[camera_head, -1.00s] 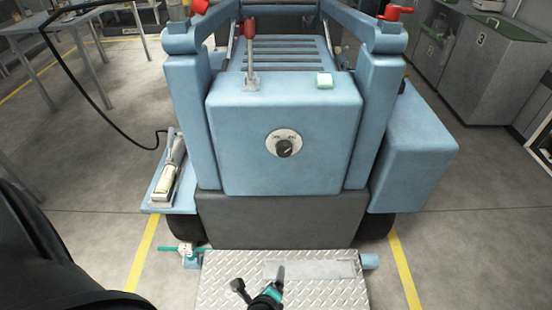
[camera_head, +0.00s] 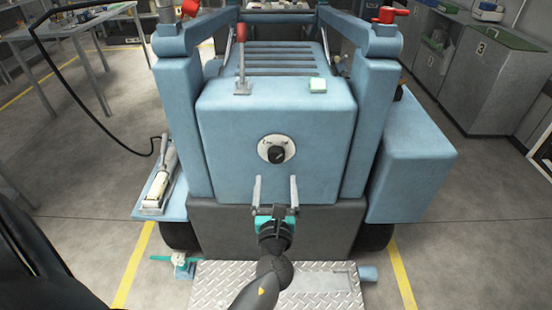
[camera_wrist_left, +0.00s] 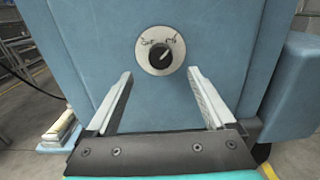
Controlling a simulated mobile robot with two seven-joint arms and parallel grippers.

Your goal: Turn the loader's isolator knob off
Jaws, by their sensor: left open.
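The isolator knob (camera_head: 276,155) is a black rotary knob on a round pale plate, on the upright front panel of the blue loader (camera_head: 225,140). It also shows in the left wrist view (camera_wrist_left: 160,55), with its pointer toward the upper right and small markings at upper left and upper right. My left gripper (camera_head: 275,180) is open and empty, just below the knob in the head view. In the wrist view its two fingers (camera_wrist_left: 160,75) stand apart on either side below the knob, not touching it. My right gripper is not in view.
A tread-plate step (camera_head: 220,290) lies below the front. A handset on a side shelf (camera_head: 158,185) is at left, with a black cable.

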